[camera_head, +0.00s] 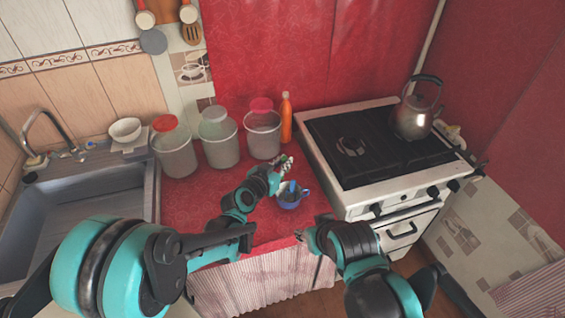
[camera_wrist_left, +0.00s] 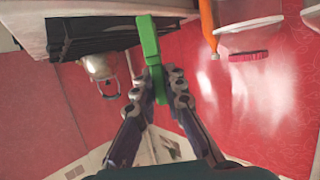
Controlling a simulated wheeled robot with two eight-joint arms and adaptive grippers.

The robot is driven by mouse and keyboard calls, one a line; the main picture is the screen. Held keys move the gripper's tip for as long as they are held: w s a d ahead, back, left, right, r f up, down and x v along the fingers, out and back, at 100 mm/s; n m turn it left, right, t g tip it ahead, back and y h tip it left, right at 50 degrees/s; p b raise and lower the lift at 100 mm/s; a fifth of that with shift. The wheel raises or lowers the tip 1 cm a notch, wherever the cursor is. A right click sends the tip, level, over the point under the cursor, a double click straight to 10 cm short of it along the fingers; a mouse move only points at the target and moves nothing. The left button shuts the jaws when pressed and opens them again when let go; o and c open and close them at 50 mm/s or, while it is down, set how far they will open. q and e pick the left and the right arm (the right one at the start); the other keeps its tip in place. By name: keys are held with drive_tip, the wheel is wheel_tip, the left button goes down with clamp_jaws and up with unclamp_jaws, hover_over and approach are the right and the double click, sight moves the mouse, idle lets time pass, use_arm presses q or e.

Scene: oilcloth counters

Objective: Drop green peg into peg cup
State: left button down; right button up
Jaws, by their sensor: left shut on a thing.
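A green peg (camera_wrist_left: 150,42) is held between the fingertips of my left gripper (camera_wrist_left: 160,80) in the left wrist view. In the head view this gripper (camera_head: 284,166) is above and just behind a blue cup (camera_head: 290,203), over the red counter. The peg is too small there to make out clearly. The cup stands upright near the counter's right side; something dark shows in its mouth, but I cannot tell what. My right gripper (camera_head: 307,239) is low, in front of the counter's front edge, and its finger opening is unclear.
Several lidded jars, such as the pink-lidded one (camera_head: 262,134), and an orange bottle (camera_head: 286,118) stand behind the cup. A stove (camera_head: 390,195) with a kettle (camera_head: 412,118) is on the right. A sink (camera_head: 75,205) is on the left. Counter left of the cup is partly clear.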

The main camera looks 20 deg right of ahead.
use_arm(q)
wheel_tip(320, 180, down, 5)
drive_tip(key=b, duration=0.3)
drive_tip(key=shift+f, duration=0.2)
drive_tip(key=c, duration=1.5)
unclamp_jaws()
drive_tip(key=shift+a, duration=0.1)
drive_tip(key=v, duration=1.2)
